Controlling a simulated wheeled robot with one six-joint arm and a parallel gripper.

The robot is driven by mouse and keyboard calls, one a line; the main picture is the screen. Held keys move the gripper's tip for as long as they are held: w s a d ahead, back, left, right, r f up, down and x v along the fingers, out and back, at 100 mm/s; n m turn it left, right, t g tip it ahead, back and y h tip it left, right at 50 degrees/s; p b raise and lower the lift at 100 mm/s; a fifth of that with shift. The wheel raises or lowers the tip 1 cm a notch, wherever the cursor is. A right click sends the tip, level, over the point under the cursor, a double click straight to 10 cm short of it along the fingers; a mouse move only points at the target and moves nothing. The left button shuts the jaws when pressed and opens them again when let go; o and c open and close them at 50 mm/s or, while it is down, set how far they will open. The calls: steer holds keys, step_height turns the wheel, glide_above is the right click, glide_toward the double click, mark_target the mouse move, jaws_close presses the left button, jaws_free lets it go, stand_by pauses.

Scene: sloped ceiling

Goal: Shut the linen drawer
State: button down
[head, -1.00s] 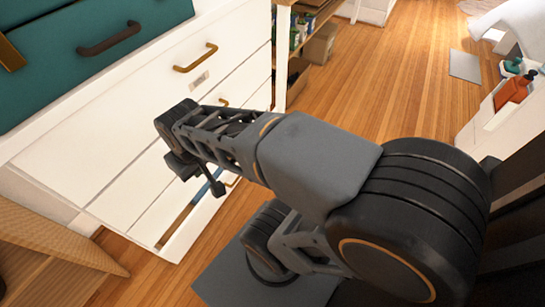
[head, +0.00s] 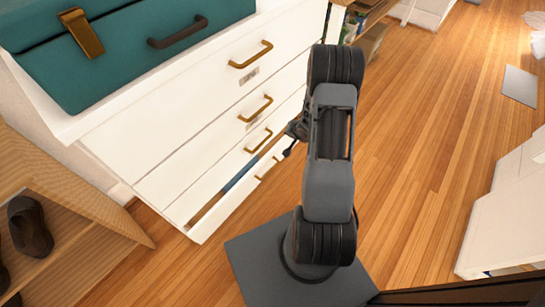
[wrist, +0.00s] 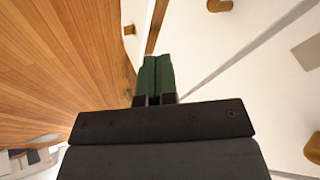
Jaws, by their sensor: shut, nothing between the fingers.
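The white dresser (head: 180,130) has one drawer standing partly open, the bottom drawer (head: 225,208). A strip of blue shows in its gap, and it has a brass handle (head: 267,166). I cannot read the drawer labels. The drawers above look closed. My gripper (head: 293,143) is low in front of the dresser, near the right end of the open drawer, partly hidden by my arm. In the wrist view its green fingers (wrist: 155,75) are together and empty. The open drawer's white front (wrist: 134,45) lies just ahead of them; contact is unclear.
A teal case (head: 130,40) sits on top of the dresser. A wooden shoe rack (head: 85,230) with dark shoes stands at the left. Open wooden floor (head: 430,130) lies to the right. A white cabinet (head: 505,215) stands at the far right.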

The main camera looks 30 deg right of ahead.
step_height(320, 180, down, 7)
steer(key=s+m+y, duration=0.2)
steer(key=s, duration=0.1)
steer(key=m+t+y, duration=0.2)
glide_toward(268, 158)
steer(key=b+x, duration=0.1)
steer(key=x, duration=0.1)
steer(key=b+x, duration=0.2)
steer(key=x, duration=0.1)
steer(key=shift+d+f, duration=0.1)
steer(key=shift+f, duration=0.35)
steer(key=shift+w+a+b, duration=0.3)
steer(key=shift+w+b, duration=0.1)
steer(key=shift+w, duration=0.15)
